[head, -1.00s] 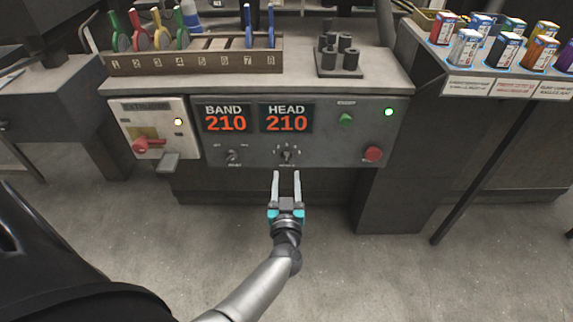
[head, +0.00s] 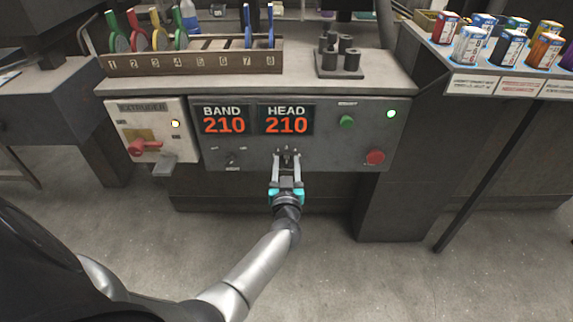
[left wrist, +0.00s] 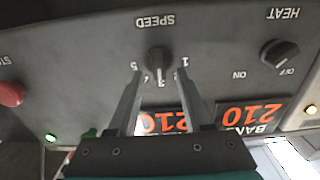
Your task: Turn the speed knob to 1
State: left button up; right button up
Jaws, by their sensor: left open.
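The speed knob (head: 287,154) is a small dark knob on the grey control panel (head: 335,150), under the HEAD display. In the left wrist view, which shows the panel upside down, the speed knob (left wrist: 159,60) has the word SPEED and numbers 1 to 5 around it. Its pointer seems to face the 3. My left gripper (head: 287,161) is open, its fingertips one on each side of the knob. In the left wrist view a gap shows between the knob and each finger. My right gripper is out of view.
The heat knob (left wrist: 281,52) and red stop button (head: 375,157) flank the speed knob at some distance. A green button (head: 346,121) is above right. An extruder box (head: 150,130) with a red lever is at left. The floor in front is clear.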

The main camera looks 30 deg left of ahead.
pick_arm(q)
grip_shut()
